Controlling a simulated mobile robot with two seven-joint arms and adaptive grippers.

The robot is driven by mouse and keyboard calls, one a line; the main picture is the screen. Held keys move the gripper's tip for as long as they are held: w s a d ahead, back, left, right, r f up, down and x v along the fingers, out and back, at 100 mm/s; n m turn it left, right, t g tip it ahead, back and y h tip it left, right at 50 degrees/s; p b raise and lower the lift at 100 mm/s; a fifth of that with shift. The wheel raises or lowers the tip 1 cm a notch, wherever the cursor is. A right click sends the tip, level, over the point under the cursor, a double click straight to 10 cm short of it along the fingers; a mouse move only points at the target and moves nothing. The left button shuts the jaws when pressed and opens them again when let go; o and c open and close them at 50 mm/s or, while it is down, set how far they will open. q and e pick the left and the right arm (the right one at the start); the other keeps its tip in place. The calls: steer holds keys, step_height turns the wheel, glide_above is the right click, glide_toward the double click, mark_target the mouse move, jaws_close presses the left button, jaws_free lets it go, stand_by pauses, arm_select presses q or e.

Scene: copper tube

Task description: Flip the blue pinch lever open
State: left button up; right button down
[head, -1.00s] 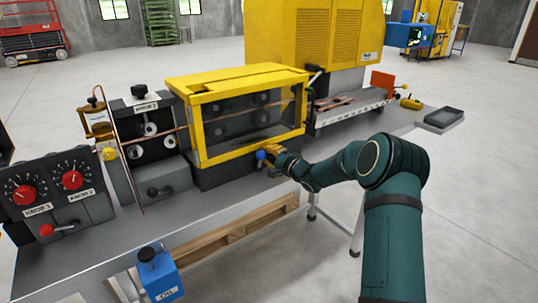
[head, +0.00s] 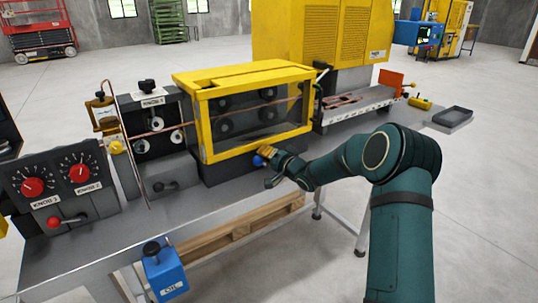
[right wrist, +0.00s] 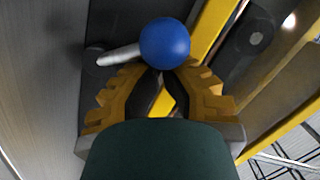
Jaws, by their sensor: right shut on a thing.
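The blue pinch lever, a blue ball on a short pale rod, shows in the head view (head: 258,161) at the front of the dark base below the yellow-framed guard box. In the right wrist view its ball (right wrist: 165,43) sits at the fingertips, with the rod running left to a dark round pivot. My right gripper (head: 265,157) has its orange fingers closed at the ball; they also show in the right wrist view (right wrist: 163,72). The contact under the ball is partly hidden. My left gripper is not in view.
The yellow-framed guard box (head: 192,100) stands just above and behind the lever. A panel with two red dials (head: 80,173) is on the left of the bench. A blue oil can (head: 165,272) is at the front. A grey tray (head: 455,115) lies at the right end.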

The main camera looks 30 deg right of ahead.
steer(key=shift+a+f, duration=0.2)
steer(key=shift+a, duration=0.3)
stand_by(0.4)
